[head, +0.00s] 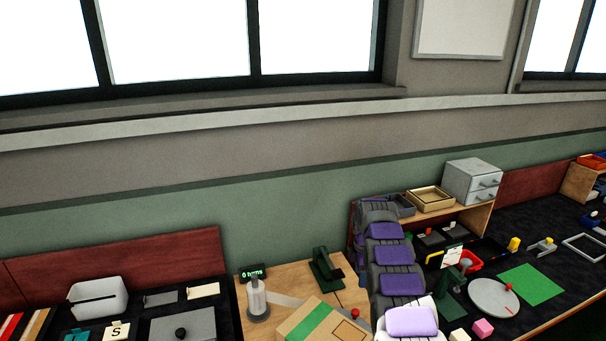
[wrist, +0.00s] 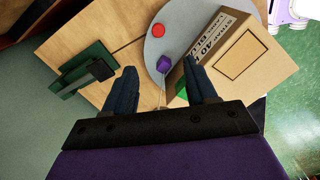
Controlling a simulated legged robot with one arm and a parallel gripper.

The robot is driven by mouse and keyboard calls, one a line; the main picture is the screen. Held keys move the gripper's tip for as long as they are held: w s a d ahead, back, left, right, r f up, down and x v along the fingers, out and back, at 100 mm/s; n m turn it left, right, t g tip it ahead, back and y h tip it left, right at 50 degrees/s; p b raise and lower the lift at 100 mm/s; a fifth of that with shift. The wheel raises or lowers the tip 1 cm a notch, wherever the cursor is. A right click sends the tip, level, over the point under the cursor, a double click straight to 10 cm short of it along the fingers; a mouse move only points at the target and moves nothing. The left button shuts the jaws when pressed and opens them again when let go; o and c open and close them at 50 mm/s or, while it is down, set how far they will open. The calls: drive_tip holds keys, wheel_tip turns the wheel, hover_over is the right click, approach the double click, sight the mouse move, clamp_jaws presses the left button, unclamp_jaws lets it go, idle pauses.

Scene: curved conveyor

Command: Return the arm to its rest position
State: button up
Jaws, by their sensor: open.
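My gripper (wrist: 165,82) is open in the wrist view, its two dark fingers spread apart. Nothing is held between them. A purple cube (wrist: 164,64) shows beyond the gap, over the grey round plate (wrist: 166,50). A cardboard box (wrist: 244,62) with printing stands beside the right finger; how far the fingers are from it I cannot tell. In the head view my purple and grey segmented arm (head: 391,255) rises from the bottom, right of centre. The gripper cannot be made out there.
The box (head: 309,324) and a dark green stand (head: 325,268) are on the wooden table, left of my arm. A shelf with a grey drawer unit (head: 472,181) stands behind the arm. A round plate (head: 493,297) and pink cube (head: 482,328) are to the right.

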drive_tip(key=s+a+r+m, duration=0.3)
drive_tip(key=s+r+m, duration=0.2)
drive_tip(key=s+r, duration=0.5)
drive_tip(key=s+a+r+m, duration=0.2)
drive_tip(key=s+r+m, duration=0.2)
drive_tip(key=s+r, duration=0.7)
drive_tip(key=s+a+f+m, duration=0.1)
drive_tip(key=s+m, duration=0.1)
drive_tip(key=s, duration=1)
drive_tip(key=s+a+f+m+g, duration=0.1)
drive_tip(key=s+a+m, duration=0.1)
drive_tip(key=s, duration=1)
drive_tip(key=s+a+f+m, duration=0.2)
drive_tip(key=s+m, duration=0.2)
drive_tip(key=s, duration=0.7)
drive_tip(key=shift+s+a+g, duration=0.15)
drive_tip(key=shift+s+g, duration=0.25)
drive_tip(key=shift+w, duration=0.1)
drive_tip(key=shift+c, duration=0.2)
